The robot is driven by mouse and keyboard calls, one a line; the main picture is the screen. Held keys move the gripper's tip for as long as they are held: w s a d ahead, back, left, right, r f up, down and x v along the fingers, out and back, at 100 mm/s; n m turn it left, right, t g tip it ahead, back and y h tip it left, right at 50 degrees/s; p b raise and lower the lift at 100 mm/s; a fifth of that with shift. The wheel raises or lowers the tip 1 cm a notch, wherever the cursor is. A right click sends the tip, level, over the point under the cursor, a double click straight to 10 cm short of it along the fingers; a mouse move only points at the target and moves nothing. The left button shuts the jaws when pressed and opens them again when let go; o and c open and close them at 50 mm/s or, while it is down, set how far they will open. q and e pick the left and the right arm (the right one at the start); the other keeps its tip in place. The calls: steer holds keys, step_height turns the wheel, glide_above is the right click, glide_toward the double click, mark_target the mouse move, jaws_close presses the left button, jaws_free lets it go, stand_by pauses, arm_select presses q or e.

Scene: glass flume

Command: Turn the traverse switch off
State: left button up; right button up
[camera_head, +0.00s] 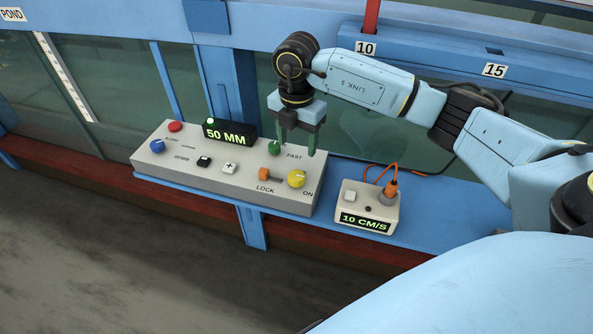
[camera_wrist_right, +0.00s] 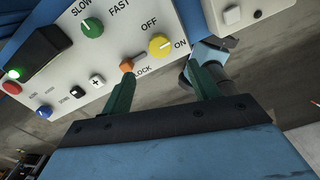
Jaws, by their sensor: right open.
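The grey control box (camera_head: 225,170) sits on the blue ledge, with a yellow knob (camera_head: 296,178) at its right end. In the right wrist view the yellow knob (camera_wrist_right: 162,45) lies between labels OFF and ON; I cannot surely tell which its mark faces. An orange lever (camera_head: 269,175) marked LOCK is just left of the knob. My right gripper (camera_head: 295,150) is open and empty, fingers pointing down, above the box's right end and apart from the knob. In its wrist view, the gripper (camera_wrist_right: 168,78) has its fingers either side of the knob's line. My left gripper is out of view.
A green SLOW/FAST knob (camera_head: 274,147) is close to the right gripper's fingers. A 50 MM display (camera_head: 229,132), red button (camera_head: 175,127) and blue knob (camera_head: 157,146) are farther left. A small 10 CM/S box (camera_head: 368,206) with an orange cable (camera_head: 391,187) stands at right.

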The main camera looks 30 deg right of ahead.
mark_target(297, 175)
step_height(297, 175, down, 11)
steer(key=shift+a+p, duration=0.1)
steer(key=shift+p, duration=0.25)
steer(key=c, duration=1)
steer(key=shift+o, duration=0.2)
